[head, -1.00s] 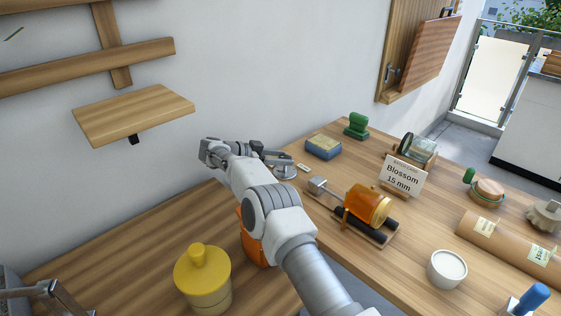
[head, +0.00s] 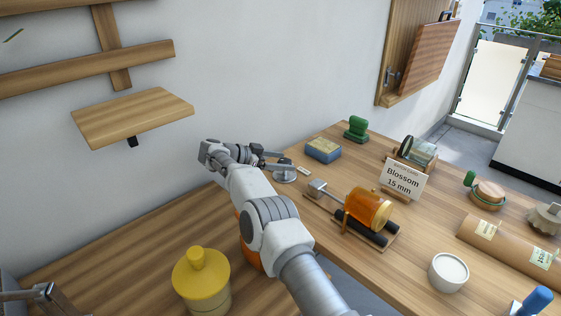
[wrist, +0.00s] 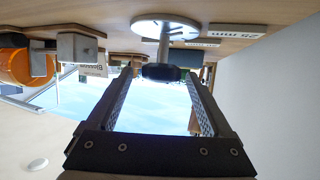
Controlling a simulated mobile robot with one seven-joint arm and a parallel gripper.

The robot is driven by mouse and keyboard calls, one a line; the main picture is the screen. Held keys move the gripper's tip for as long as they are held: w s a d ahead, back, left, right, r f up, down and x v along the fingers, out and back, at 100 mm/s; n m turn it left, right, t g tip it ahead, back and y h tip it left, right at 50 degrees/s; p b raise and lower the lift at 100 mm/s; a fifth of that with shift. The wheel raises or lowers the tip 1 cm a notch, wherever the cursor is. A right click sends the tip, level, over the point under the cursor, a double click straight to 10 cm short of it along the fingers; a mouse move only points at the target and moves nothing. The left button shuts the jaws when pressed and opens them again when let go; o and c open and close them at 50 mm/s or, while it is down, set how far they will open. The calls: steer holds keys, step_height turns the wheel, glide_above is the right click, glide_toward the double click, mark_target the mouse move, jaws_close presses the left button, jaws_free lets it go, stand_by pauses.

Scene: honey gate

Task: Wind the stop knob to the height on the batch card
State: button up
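The batch card (head: 402,180) stands on the right table and reads "Blossom 15 mm". The stop is a small round metal base (head: 286,174) near the wall side of that table. In the wrist view its pale disc (wrist: 165,28) carries a metal post with a dark knob (wrist: 162,73). My gripper (head: 280,160) is beside the stop. In the wrist view my gripper (wrist: 162,80) is open, with one finger on each side of the knob and visible gaps. The arm partly hides the knob in the head view.
An amber jar (head: 368,208) lies on a dark cradle near the stop. A blue-sided sponge (head: 323,150) and a green stamp-like object (head: 356,128) sit behind. A "25 mm" tag (wrist: 236,32) lies near the disc. A yellow pot (head: 201,272) stands on the left table.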

mark_target(281, 161)
steer(key=shift+a+r, duration=0.1)
step_height(281, 161, up, 4)
steer(key=shift+r+p, duration=0.2)
steer(key=shift+p, duration=0.4)
steer(key=shift+s+d+r, duration=0.1)
steer(key=shift+d+r, duration=0.05)
steer(key=shift+d, duration=0.45)
steer(key=s+d+r+p, duration=0.1)
steer(key=d+r, duration=0.2)
steer(key=d, duration=0.2)
steer(key=s+d+r+p, duration=0.1)
steer(key=s+d+r, duration=0.1)
steer(key=d, duration=0.3)
steer(key=shift+s+r, duration=0.3)
steer(key=shift+r, duration=0.3)
